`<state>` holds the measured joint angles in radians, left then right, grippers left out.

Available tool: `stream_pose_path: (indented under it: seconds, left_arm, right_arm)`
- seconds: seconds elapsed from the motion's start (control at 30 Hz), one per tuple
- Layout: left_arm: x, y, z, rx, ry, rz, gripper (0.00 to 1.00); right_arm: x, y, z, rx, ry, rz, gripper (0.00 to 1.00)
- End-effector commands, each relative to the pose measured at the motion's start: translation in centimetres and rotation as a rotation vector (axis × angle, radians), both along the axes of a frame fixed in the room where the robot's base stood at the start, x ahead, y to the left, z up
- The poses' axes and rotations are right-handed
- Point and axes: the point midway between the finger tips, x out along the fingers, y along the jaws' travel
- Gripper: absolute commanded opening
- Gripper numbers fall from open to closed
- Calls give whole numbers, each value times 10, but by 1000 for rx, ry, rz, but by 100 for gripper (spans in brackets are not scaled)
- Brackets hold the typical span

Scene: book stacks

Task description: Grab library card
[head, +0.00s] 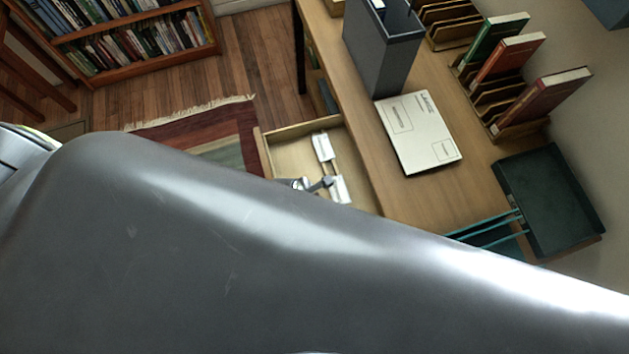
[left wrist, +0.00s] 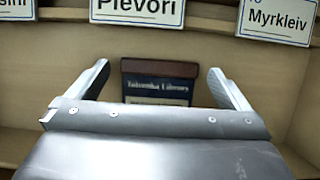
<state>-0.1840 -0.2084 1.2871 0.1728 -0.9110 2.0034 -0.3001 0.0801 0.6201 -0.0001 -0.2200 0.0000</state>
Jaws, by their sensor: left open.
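In the left wrist view my left gripper (left wrist: 157,70) is open. My right gripper is not in view.
The desk (head: 385,190) bears a white envelope (head: 418,132), a grey file box (head: 384,50), upright books (head: 540,100) and a dark tray (head: 552,200). My grey arm hides the lower head view.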

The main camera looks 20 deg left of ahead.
Motion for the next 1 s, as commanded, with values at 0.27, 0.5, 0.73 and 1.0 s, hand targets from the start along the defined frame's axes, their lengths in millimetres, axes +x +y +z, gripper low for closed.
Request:
stream_pose_path:
  seconds: [0.27, 0.5, 0.73, 1.0]
  left_arm:
    - [1, -1, -1, 1, -1, 0, 99]
    - [1, 0, -1, 1, -1, 0, 67]
    - [1, 0, -1, 1, -1, 0, 56]
    - [1, 0, 5, 1, -1, 0, 56]
  right_arm:
    - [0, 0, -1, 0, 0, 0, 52]
    - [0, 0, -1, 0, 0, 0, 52]
    - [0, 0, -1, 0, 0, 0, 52]
    - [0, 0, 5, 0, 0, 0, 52]
